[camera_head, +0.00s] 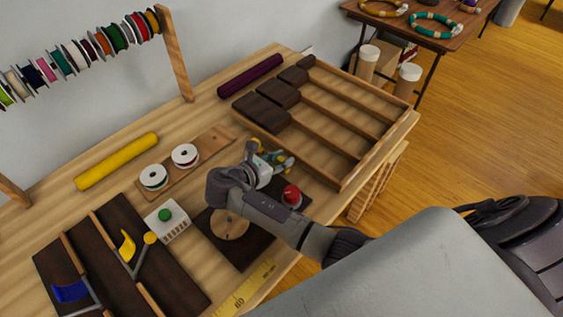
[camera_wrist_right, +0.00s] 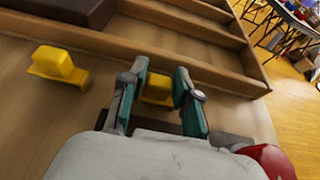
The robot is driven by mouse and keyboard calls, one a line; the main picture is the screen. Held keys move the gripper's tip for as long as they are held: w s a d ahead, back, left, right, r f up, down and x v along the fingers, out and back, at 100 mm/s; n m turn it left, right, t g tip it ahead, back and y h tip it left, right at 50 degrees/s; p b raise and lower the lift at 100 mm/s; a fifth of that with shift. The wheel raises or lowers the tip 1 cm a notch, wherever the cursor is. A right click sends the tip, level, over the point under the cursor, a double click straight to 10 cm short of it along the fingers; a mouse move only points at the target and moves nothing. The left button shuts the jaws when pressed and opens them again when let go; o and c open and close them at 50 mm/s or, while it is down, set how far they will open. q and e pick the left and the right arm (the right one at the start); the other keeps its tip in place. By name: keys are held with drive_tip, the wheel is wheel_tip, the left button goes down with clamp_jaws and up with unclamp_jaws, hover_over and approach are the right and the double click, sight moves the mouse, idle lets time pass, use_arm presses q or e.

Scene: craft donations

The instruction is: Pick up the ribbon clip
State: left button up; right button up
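Two small yellow blocks, likely ribbon clips, show in the right wrist view. One yellow clip (camera_wrist_right: 158,87) lies on the wooden surface between the fingers of my right gripper (camera_wrist_right: 160,82), partly hidden by them. The other yellow clip (camera_wrist_right: 58,66) lies apart to the left. My right gripper is open, with its teal-padded fingers on either side of the nearer clip; I cannot tell whether they touch it. In the head view my right gripper (camera_head: 275,160) is low over the table and largely hides the clips. My left gripper is not in view.
A wooden divided tray (camera_head: 345,182) with dark blocks (camera_head: 262,112) stands just beyond the gripper. A red knob (camera_head: 291,195) on a dark base is close to the right arm. Ribbon spools (camera_head: 185,155), a yellow roll (camera_head: 117,161) and a dark tool board (camera_head: 185,285) lie leftward.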

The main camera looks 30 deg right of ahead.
drive_tip(key=shift+c, duration=1)
drive_tip(key=shift+r, duration=0.45)
drive_tip(key=r, duration=0.2)
drive_tip(key=d+r, duration=0.1)
drive_tip(key=shift+s+r, duration=0.15)
drive_tip(key=shift+r, duration=0.25)
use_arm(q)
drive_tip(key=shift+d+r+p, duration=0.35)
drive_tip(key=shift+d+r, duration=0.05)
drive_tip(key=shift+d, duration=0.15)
use_arm(e)
drive_tip(key=s+d+r, duration=0.1)
drive_tip(key=d+r, duration=0.1)
drive_tip(key=d, duration=0.1)
drive_tip(key=s+d+r, duration=0.2)
drive_tip(key=d, duration=0.1)
drive_tip(key=s+d+r, duration=0.1)
drive_tip(key=d+r, duration=0.1)
drive_tip(key=d, duration=0.2)
drive_tip(key=shift+s+r, duration=0.15)
drive_tip(key=shift+r, duration=0.05)
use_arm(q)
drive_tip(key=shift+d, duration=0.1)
use_arm(e)
drive_tip(key=shift+a, duration=0.1)
